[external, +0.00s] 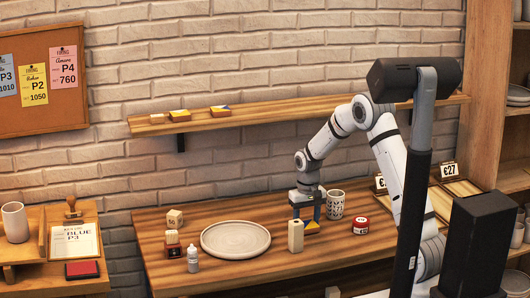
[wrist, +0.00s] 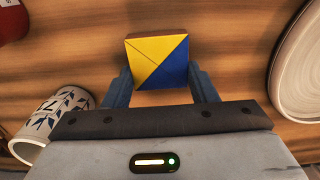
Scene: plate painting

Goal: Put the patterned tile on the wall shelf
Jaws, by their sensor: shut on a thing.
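My gripper (external: 306,212) points down over the wooden counter (external: 170,254), between the cream bottle-like block and the patterned mug. It is shut on a patterned tile (wrist: 157,60) with yellow and blue triangles; the tile sits between the two fingers in the wrist view. The tile (external: 312,227) also shows low in the external view, at or just above the counter; I cannot tell whether it touches. The wall shelf (external: 260,116) runs along the brick wall above the counter. Several small tiles (external: 220,111) lie on its left half.
A white plate (external: 235,239) lies left of my gripper, with a cream block (external: 296,236) between. The patterned mug (external: 335,204) and a red tin (external: 361,226) stand to the right. Small blocks (external: 174,218) and a bottle (external: 193,259) stand at the left. The shelf's middle is clear.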

